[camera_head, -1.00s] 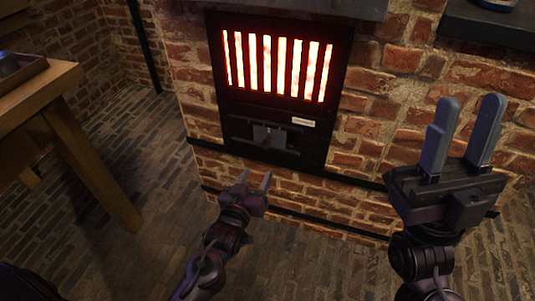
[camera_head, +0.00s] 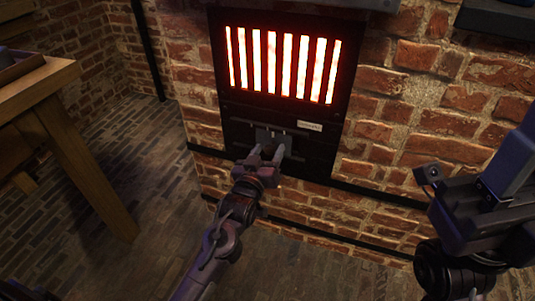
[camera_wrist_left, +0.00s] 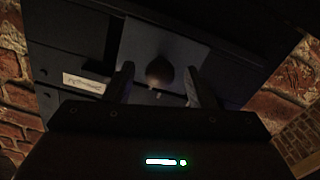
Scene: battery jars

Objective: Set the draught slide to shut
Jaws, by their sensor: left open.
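The draught slide is a grey plate (camera_head: 263,135) set in the black panel below the glowing grate; it also shows in the left wrist view (camera_wrist_left: 140,42). A round dark knob (camera_wrist_left: 160,72) sticks out from it. My left gripper (camera_head: 268,155) is open in front of the slide, and its fingers cover part of the plate in the head view. In the left wrist view the knob appears between the two fingertips, with gaps on both sides. My right gripper (camera_head: 510,170) is at the right edge, its fingertips cut off.
The glowing barred grate (camera_head: 282,65) is above the slide. A small pale label (camera_head: 310,126) sits right of the plate. Brick wall (camera_head: 390,130) surrounds the panel. A wooden table (camera_head: 60,110) stands at the left, with bare brick floor (camera_head: 120,265) between.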

